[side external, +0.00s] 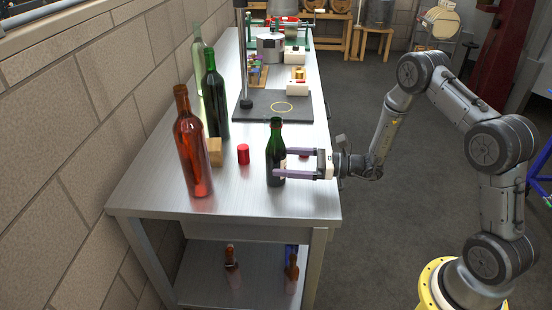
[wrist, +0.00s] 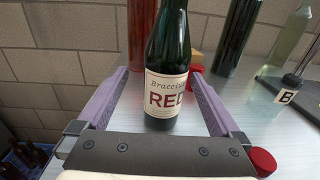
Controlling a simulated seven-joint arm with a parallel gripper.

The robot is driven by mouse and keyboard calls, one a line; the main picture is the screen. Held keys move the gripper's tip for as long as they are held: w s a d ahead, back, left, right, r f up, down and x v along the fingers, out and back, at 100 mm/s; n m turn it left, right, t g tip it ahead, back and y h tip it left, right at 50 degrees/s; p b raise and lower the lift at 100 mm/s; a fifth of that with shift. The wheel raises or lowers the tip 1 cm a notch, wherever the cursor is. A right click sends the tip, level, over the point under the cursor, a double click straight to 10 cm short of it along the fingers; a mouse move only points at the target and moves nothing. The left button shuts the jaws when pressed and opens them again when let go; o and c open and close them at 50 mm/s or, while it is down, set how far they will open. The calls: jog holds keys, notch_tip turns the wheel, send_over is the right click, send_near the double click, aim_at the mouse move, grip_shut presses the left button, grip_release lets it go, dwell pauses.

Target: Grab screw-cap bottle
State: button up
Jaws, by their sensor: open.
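A small dark green bottle (side external: 276,145) stands upright near the right edge of the steel bench. In the wrist view the bottle (wrist: 165,75) carries a cream label reading "RED"; its top is out of frame. My gripper (side external: 281,162) is open, with its two purple fingers on either side of the bottle's lower body. In the wrist view the fingers (wrist: 158,78) flank the bottle, with a wider gap on the left than on the right. Whether its neck has a screw cap is too small to tell.
A tall amber-red bottle (side external: 193,145), a dark green bottle (side external: 215,100) and a pale bottle (side external: 198,60) stand along the wall side. A wooden block (side external: 215,152) and a red cap (side external: 243,154) lie between. Another red piece (wrist: 262,162) is beside my right finger. A black stand base (side external: 262,106) lies behind.

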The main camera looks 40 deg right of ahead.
jog(key=shift+w+d+x, duration=0.1)
jog(key=shift+d+x, duration=0.05)
jog(key=shift+x, duration=1.15)
jog(key=shift+w+d+x, duration=0.1)
jog(key=shift+w+x, duration=0.05)
jog(key=shift+x, duration=1.2)
jog(key=shift+r, duration=0.25)
grip_shut()
